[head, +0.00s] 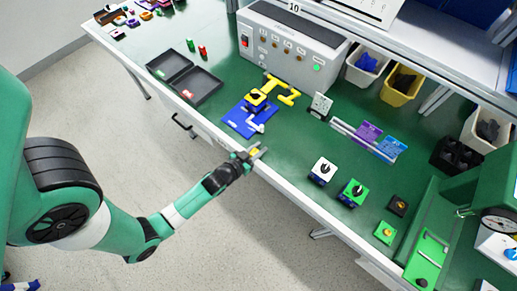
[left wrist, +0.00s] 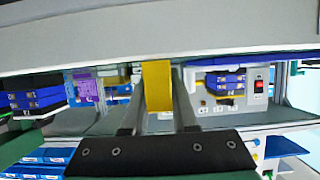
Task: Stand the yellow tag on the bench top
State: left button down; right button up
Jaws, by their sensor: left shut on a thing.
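The yellow tag (head: 254,152) is held in my left gripper (head: 256,153), beside the front edge of the green bench top (head: 290,137). In the left wrist view the tag (left wrist: 158,86) shows as a flat yellow strip between the two grey fingers of the left gripper (left wrist: 158,100), which are shut on it. The tag's far end reaches up to the pale band across the top of that view. I cannot tell from the head view how high the tag is above the bench. My right gripper is not in view.
A blue fixture with a black rotary switch (head: 256,98) and yellow parts stands behind the gripper. White (head: 323,168) and green (head: 353,190) switch units stand to the right. An open dark case (head: 200,84) lies left. Bare bench lies between the fixture and the white switch.

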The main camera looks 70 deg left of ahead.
pick_arm(q)
jog(key=c, duration=0.7)
grip_release()
jog(key=shift+f, duration=0.1)
jog(key=shift+s+r+p, duration=0.1)
jog(key=shift+r+p, duration=0.25)
jog(key=b+v, duration=0.1)
jog(key=v, duration=1.1)
jog(key=shift+f, duration=0.15)
